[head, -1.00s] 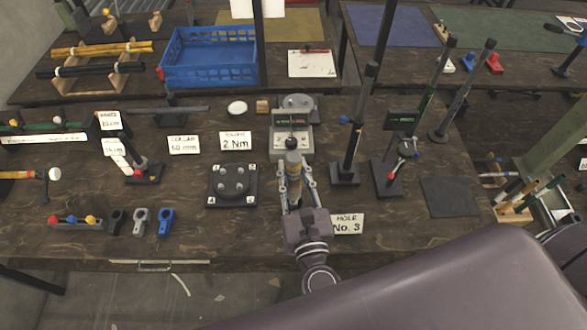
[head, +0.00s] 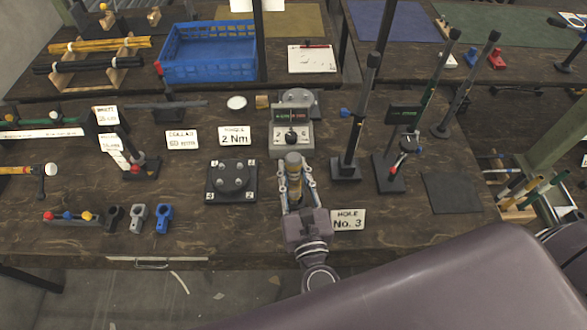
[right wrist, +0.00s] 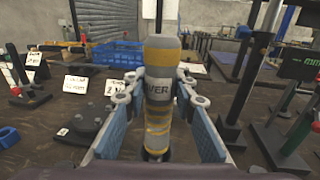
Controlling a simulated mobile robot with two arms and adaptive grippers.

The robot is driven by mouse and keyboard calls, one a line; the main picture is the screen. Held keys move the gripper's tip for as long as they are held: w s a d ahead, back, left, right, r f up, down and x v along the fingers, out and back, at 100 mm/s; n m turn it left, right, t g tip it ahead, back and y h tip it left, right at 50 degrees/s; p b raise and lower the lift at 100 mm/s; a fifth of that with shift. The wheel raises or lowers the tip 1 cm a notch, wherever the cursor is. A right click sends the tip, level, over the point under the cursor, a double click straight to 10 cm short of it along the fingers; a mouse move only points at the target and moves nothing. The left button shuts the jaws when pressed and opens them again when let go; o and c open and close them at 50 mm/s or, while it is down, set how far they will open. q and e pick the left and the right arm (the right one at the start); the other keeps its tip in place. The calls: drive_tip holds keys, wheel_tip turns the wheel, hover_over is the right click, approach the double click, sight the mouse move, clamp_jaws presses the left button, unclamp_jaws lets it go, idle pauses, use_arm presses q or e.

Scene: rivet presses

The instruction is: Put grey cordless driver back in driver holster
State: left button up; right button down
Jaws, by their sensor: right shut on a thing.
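The grey cordless driver (head: 293,178), a grey and yellow banded cylinder, is held upright in my right gripper (head: 296,190). In the right wrist view the driver (right wrist: 160,95) stands between the two blue-padded fingers, with part of a printed label ending in "VER". My right gripper (right wrist: 160,110) is shut on it. I cannot tell which thing is the driver holster. My left gripper is not in view.
A black round-topped fixture (head: 231,181) lies left of the driver. A "HOLE No. 3" card (head: 348,219) is close on the right. Upright posts (head: 352,135) stand to the right. Small black, grey and blue parts (head: 163,218) lie front left. A dark mat (head: 452,193) is clear.

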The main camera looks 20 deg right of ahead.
drive_tip(key=shift+f+b, duration=0.85)
drive_tip(key=shift+f, duration=0.2)
drive_tip(key=c, duration=1.5)
unclamp_jaws()
drive_tip(key=shift+f, duration=0.2)
drive_tip(key=s, duration=0.4)
drive_tip(key=s+a, duration=0.1)
drive_tip(key=s, duration=0.7)
drive_tip(key=shift+a+r, duration=0.25)
drive_tip(key=shift+a, duration=0.05)
